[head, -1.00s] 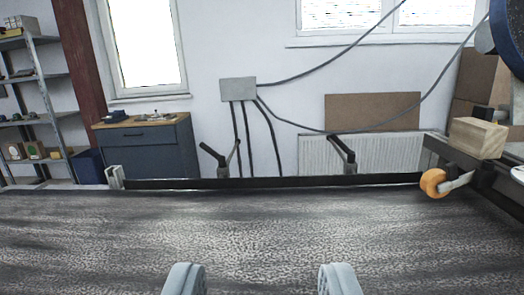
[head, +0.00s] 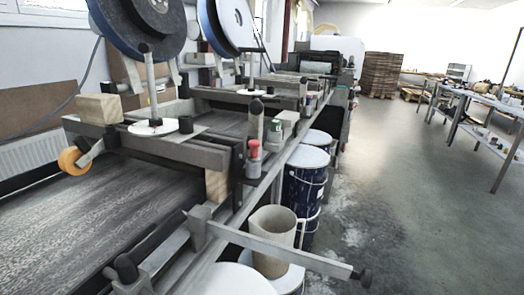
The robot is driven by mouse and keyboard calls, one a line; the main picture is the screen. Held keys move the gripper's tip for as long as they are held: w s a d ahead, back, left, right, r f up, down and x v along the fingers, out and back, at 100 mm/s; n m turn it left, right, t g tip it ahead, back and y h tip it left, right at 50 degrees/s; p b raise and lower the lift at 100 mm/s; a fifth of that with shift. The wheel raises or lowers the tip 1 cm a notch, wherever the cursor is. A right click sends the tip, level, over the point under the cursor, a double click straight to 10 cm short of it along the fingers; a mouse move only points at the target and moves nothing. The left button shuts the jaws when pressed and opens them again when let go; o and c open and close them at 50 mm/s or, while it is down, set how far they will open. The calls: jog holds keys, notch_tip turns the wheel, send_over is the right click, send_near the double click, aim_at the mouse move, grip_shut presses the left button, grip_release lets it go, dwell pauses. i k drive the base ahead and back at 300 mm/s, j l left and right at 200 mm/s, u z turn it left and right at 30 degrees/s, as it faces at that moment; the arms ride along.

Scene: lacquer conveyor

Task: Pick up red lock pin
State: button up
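A small red piece (head: 254,148) shows near the middle of the head view, on the right side rail of the conveyor. It looks like the red lock pin, but it is too small to be sure of its shape. It stands upright just below a dark-tipped grey post. My gripper is not in view now, so I cannot see its fingers or whether it holds anything.
The conveyor belt (head: 85,225) lies at the left, with a wooden block (head: 99,108) and an orange roller (head: 72,160) on its frame. A metal bar (head: 285,256) juts across the front. A beige jug (head: 272,232) and blue drums (head: 303,185) stand beside it. The floor (head: 420,210) at right is open.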

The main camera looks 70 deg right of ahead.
aim_at(253, 156)
jog(key=k+j+z, duration=0.1)
jog(key=z, duration=1.25)
jog(key=i+z, duration=0.25)
jog(key=k+l, duration=0.05)
